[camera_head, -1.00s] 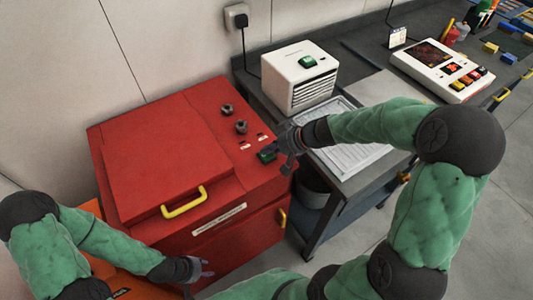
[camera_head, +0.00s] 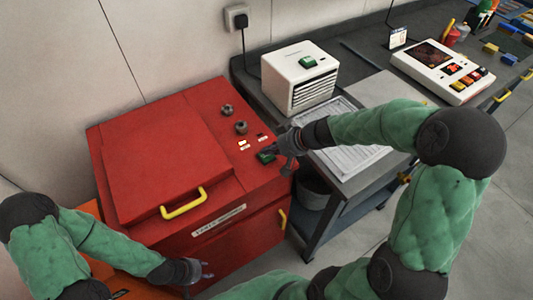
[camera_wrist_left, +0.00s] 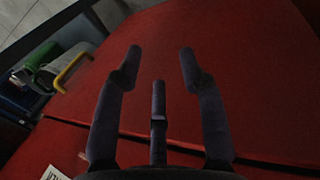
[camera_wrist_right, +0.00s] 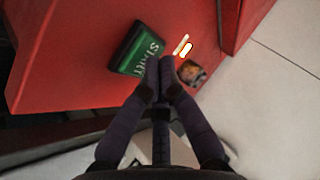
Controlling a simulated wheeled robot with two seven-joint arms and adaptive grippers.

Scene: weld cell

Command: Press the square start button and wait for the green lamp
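The square green start button (camera_head: 266,157), marked START, sits on the red cabinet's (camera_head: 190,110) top near its right edge. It also shows in the right wrist view (camera_wrist_right: 138,50). My right gripper (camera_head: 283,151) has its fingers together, with the tips (camera_wrist_right: 159,62) at the button's edge; whether they press it I cannot tell. Small indicators (camera_head: 242,144) beside the button glow whitish; a close view (camera_wrist_right: 185,47) shows them pale with an orange tint. I see no clearly green lit lamp. My left gripper (camera_head: 205,270) is open and empty by the cabinet's front; its fingers (camera_wrist_left: 160,65) are spread.
The cabinet has a lid with a yellow handle (camera_head: 184,203) and two dark knobs (camera_head: 240,127). To the right, a grey bench holds a white box (camera_head: 300,78) with a green switch and a control panel (camera_head: 442,72). A dark bin (camera_head: 313,190) stands below.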

